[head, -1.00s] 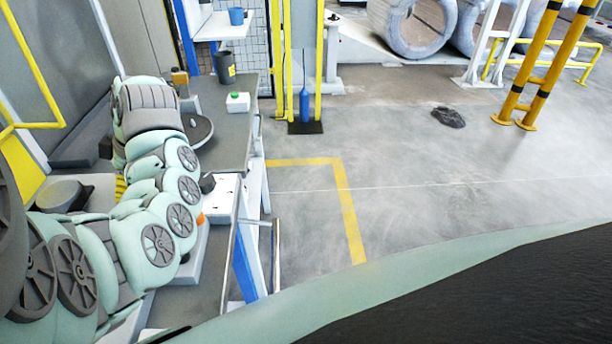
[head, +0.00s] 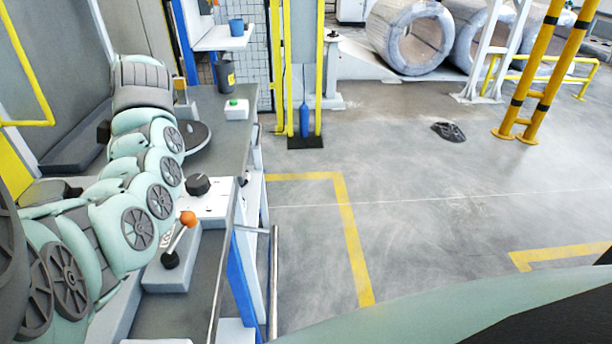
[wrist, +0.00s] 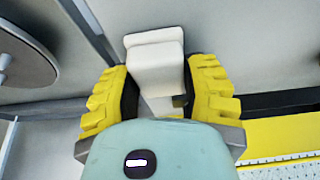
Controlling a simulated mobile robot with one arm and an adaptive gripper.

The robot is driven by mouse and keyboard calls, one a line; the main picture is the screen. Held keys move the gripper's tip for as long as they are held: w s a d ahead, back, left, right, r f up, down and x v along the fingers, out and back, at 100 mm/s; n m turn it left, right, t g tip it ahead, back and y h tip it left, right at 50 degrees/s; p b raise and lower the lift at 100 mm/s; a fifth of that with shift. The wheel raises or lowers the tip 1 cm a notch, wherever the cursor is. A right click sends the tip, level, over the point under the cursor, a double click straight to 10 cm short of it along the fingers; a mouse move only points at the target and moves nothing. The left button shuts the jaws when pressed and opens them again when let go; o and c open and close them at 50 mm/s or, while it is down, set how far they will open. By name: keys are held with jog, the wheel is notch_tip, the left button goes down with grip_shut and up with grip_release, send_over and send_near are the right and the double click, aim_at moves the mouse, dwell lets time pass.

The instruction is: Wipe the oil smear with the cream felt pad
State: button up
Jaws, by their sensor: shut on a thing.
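My gripper (wrist: 158,92) shows in the wrist view with its two yellow ribbed fingers on either side of a cream block, which looks like the cream felt pad (wrist: 156,66). The pad sticks out beyond the fingers. In the head view my arm runs up the left side, and its links hide the gripper and pad. A dark, glossy patch (head: 449,131) lies on the grey floor at the upper right of the head view; I cannot tell if it is the oil smear. No other smear shows clearly.
The grey bench (head: 226,135) on the left carries a white box with a green button (head: 237,103), a round disc (head: 198,136), a black knob (head: 198,185) and an orange-knobbed lever (head: 180,234). Yellow-black posts (head: 532,85) stand right. The middle floor is clear.

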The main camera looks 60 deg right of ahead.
jog(key=shift+d+r+p, duration=0.1)
jog(key=shift+r+p, duration=2.9)
notch_tip(320, 180, up, 3)
jog(key=p, duration=0.3)
jog(key=shift+r, duration=0.1)
